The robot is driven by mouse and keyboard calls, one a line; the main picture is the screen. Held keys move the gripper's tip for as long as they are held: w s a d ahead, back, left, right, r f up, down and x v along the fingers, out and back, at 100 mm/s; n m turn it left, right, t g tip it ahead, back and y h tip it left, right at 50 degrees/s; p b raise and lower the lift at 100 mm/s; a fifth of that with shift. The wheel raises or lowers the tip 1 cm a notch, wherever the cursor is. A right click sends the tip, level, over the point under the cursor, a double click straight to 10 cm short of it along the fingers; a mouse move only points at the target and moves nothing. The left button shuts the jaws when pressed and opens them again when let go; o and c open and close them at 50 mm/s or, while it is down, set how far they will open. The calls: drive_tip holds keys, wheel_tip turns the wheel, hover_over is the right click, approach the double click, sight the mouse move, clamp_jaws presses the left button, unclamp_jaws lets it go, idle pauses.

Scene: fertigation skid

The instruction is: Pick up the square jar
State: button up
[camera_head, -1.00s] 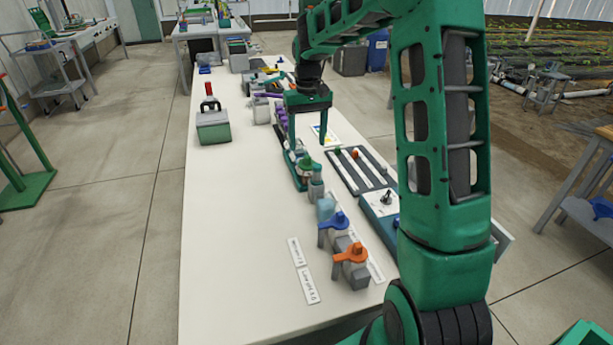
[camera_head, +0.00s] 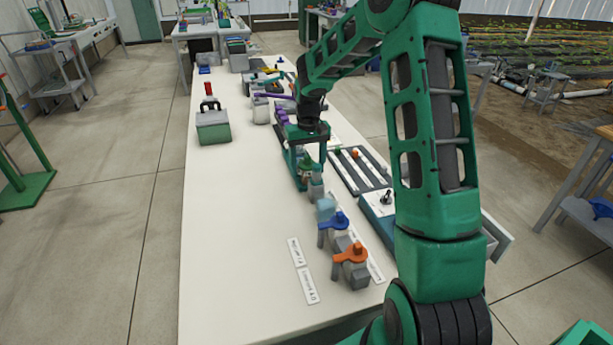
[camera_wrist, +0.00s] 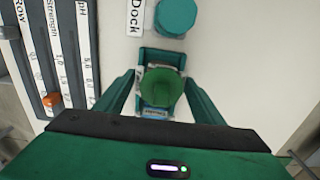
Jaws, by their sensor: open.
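In the wrist view a small container with a round green top (camera_wrist: 163,87) sits in a teal holder (camera_wrist: 160,56). A pale, squarish body with a label shows partly under the top; this appears to be the square jar, but most of its sides are hidden. My gripper (camera_wrist: 163,80) is open, with one finger on each side of the container. I cannot tell whether the fingers touch it. In the head view my gripper (camera_head: 308,162) is low over the table's row of fittings, and the jar is largely hidden there.
A teal round cylinder (camera_wrist: 177,17) stands just beyond the holder. A slider panel (camera_head: 358,170) lies to the right. Blue (camera_head: 333,222) and orange (camera_head: 351,254) handled valves stand nearer. A green-grey box (camera_head: 213,127) is at left. The white table's (camera_head: 235,220) left side is mostly clear.

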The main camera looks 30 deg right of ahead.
drive_tip(key=c, duration=0.8)
drive_tip(key=shift+o, duration=0.2)
